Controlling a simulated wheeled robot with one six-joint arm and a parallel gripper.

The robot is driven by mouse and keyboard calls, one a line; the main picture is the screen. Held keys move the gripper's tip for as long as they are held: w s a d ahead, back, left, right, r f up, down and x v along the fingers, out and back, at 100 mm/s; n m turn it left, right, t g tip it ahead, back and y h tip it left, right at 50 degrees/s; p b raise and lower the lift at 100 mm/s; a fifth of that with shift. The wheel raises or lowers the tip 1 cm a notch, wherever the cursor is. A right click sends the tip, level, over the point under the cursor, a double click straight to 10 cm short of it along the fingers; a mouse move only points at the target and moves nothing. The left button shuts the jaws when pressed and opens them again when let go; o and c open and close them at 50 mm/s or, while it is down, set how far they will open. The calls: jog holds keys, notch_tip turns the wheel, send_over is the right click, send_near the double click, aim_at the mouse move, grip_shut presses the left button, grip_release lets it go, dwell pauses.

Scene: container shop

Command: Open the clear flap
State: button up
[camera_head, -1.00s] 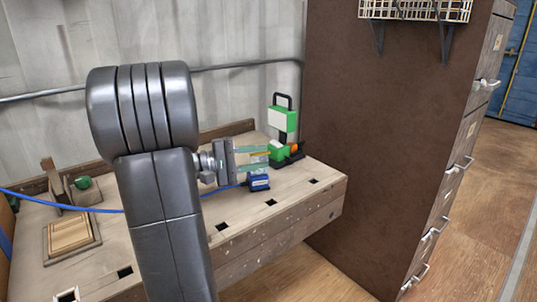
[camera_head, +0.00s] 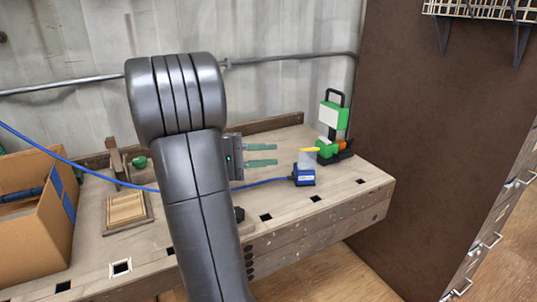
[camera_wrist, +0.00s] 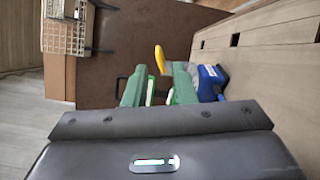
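A small blue device (camera_head: 304,177) with a blue cable sits on the workbench. A clear flap (camera_head: 306,161) stands up over it, with a yellow tab (camera_head: 310,150) at its top edge. My gripper (camera_head: 276,154) is to the left of the flap with its two green fingers apart and nothing visible between them. In the wrist view, my gripper (camera_wrist: 158,82) shows the fingers spread, the yellow tab (camera_wrist: 160,58) beyond the gap and the blue device (camera_wrist: 211,82) beside the right finger. The clear flap is hard to make out there.
A cardboard box (camera_head: 35,235) is at left. A wooden tray (camera_head: 127,210) lies on the workbench (camera_head: 285,225). Bare bench lies in front of the device.

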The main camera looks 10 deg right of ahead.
jog(key=shift+r, duration=0.2)
jog(key=c, duration=0.3)
jog(key=r+m+y+p, duration=0.1)
jog(key=r+m+p, duration=0.1)
jog(key=p, duration=0.1)
jog(key=w+d+r+m+g+y+p, duration=0.1)
jog(key=r+m+p, duration=0.1)
jog(key=m+p, duration=0.1)
jog(key=d+r+m+g+y+p, duration=0.1)
jog(key=r+m+p, duration=0.1)
jog(key=p, duration=0.2)
jog(key=shift+w+d+r+m+p, duration=0.1)
jog(key=shift+w+r+m+p, duration=0.1)
jog(key=shift+w+m+p, duration=0.15)
grip_shut()
jog(key=w+r+m+y+p, duration=0.3)
jog(key=r+m+y+p, duration=0.3)
jog(key=m+p, duration=0.5)
jog(key=p, duration=0.4)
send_over(302, 148)
jog(key=shift+m+g, duration=0.25)
jog(key=shift+g, duration=0.15)
jog(key=f, duration=0.5)
jog(key=shift+s+a+f, duration=0.2)
jog(key=shift+s+f, duration=0.2)
jog(key=shift+f, duration=0.45)
jog(key=shift+s+f, duration=0.2)
jog(key=shift+f, duration=0.4)
jog(key=shift+s+f, duration=0.2)
jog(key=shift+f, duration=0.6)
